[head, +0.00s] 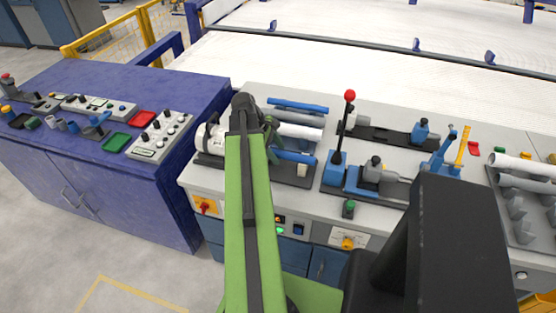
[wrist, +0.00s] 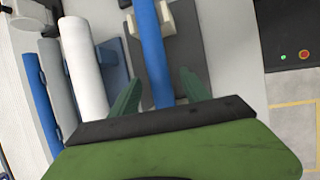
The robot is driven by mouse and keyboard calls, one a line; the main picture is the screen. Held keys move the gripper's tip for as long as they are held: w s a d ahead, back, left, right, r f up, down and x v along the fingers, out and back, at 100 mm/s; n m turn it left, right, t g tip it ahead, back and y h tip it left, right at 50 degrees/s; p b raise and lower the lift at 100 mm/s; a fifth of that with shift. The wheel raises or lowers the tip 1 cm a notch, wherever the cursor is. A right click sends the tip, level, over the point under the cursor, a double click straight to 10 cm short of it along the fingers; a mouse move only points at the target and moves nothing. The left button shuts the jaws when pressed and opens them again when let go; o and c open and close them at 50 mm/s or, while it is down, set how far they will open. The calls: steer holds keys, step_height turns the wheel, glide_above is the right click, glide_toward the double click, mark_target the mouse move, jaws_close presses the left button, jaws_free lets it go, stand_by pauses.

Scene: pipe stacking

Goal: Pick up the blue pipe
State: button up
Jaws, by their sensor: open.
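A blue pipe (head: 294,157) lies at the front of a pipe rack on the grey workbench. In the wrist view the same blue pipe (wrist: 151,45) runs lengthwise between my two green fingers. My gripper (wrist: 160,74) is open, one finger on each side of the pipe, with gaps to both fingers. The near end of the pipe is hidden behind the gripper body. In the head view my arm partly hides my gripper (head: 271,137). A second blue pipe (head: 298,105) lies at the back of the rack, and it also shows at the left of the wrist view (wrist: 40,100).
A white pipe (head: 299,131) and a grey pipe (head: 295,117) lie between the blue ones. Right of the rack stands a fixture with a red-knobbed lever (head: 349,96). A blue cabinet (head: 85,85) with controls stands at the left.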

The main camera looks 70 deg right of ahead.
jaws_close()
stand_by(0.4)
steer(key=shift+p, duration=0.3)
